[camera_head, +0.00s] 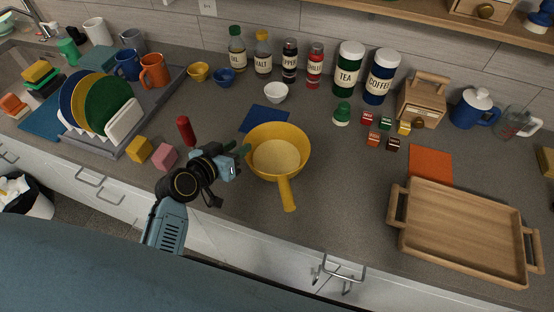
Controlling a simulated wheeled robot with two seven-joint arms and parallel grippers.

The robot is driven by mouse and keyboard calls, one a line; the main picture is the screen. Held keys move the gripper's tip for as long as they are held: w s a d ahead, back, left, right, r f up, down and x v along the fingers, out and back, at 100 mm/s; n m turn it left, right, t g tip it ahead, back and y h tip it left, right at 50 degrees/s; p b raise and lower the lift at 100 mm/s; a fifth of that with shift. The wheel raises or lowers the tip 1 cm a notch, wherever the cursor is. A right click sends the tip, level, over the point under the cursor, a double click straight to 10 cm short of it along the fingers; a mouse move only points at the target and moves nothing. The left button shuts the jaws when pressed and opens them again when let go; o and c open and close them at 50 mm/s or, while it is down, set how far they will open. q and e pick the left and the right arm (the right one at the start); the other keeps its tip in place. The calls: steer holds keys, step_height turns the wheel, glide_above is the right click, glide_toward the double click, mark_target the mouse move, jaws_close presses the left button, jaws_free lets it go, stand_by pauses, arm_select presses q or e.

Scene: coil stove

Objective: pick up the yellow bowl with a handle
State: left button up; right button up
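The yellow bowl with a handle (286,190) stands on the grey counter near the middle of the camera_head view. It is upright, and its handle points toward the front edge. My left gripper (243,149) is at the left rim of the bowl, its arm coming up from the lower left. The fingertips are small and partly hidden. I cannot tell whether they touch the rim or how far apart they are. My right gripper is not in view.
A wooden tray (398,209) lies at the right. A dark blue cloth (264,119) and white bowl (276,92) are behind the yellow bowl. Yellow (139,149) and pink (165,157) blocks and a red bottle (186,130) stand left. Counter between bowl and tray is clear.

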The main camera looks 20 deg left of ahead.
arm_select(q)
steer(key=shift+x, duration=1.5)
jaws_close()
steer(key=shift+s, duration=0.1)
